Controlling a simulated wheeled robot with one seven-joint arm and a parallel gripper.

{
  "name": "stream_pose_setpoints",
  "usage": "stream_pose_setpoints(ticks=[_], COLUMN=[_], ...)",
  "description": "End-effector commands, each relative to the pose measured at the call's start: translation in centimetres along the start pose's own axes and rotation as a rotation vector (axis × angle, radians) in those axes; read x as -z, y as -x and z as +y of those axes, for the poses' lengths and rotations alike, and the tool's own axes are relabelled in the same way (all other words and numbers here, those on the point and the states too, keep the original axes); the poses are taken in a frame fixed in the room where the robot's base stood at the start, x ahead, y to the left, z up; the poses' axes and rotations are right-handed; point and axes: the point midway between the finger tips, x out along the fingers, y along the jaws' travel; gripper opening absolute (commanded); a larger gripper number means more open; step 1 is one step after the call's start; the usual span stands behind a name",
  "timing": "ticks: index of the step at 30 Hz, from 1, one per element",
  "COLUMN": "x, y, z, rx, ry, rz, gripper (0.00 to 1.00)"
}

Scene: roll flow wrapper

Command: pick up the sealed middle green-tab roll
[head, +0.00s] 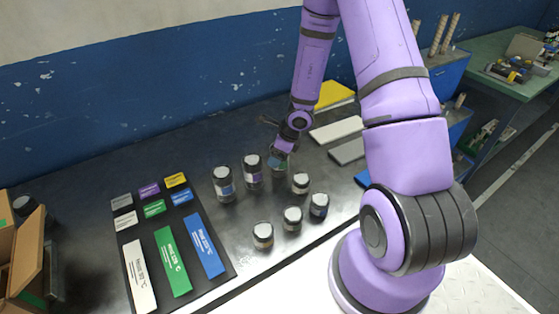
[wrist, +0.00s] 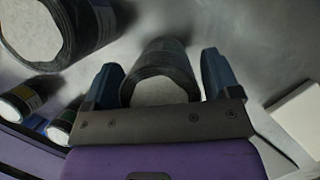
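A dark roll with a pale round end (wrist: 160,92) stands between the two fingers of my gripper (wrist: 160,82) in the wrist view. The fingers are parted, one on either side of it, with little room; firm contact does not show. In the head view my gripper (head: 280,154) is low over this roll (head: 278,165), at the far right end of a row of tall rolls. A small greenish patch shows on it there, but its label is mostly hidden. In the wrist view, a smaller roll with a green band (wrist: 62,127) lies at lower left, outside the fingers.
Tall rolls with purple (head: 252,175) and blue (head: 223,187) bands stand left of my gripper. Several short rolls (head: 292,218) stand in front. Coloured label cards (head: 172,262) lie on a dark mat at left. Pale blocks (head: 336,131) lie at right.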

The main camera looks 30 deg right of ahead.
Motion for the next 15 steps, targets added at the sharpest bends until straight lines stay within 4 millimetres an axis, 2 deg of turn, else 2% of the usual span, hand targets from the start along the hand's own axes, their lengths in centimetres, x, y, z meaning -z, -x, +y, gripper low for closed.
stream_pose_setpoints(ticks=[1,6,7,15], x=[0.0,0.01,-0.01,-0.05], y=[0.01,0.02,0.03,0.12], z=[0.0,0.0,-0.01,-0.02], rx=[0.0,0.0,0.0,0.0], ry=[0.0,0.0,0.0,0.0], rz=[0.0,0.0,0.0,-0.001], gripper=[0.7,0.31,0.29,0.29])
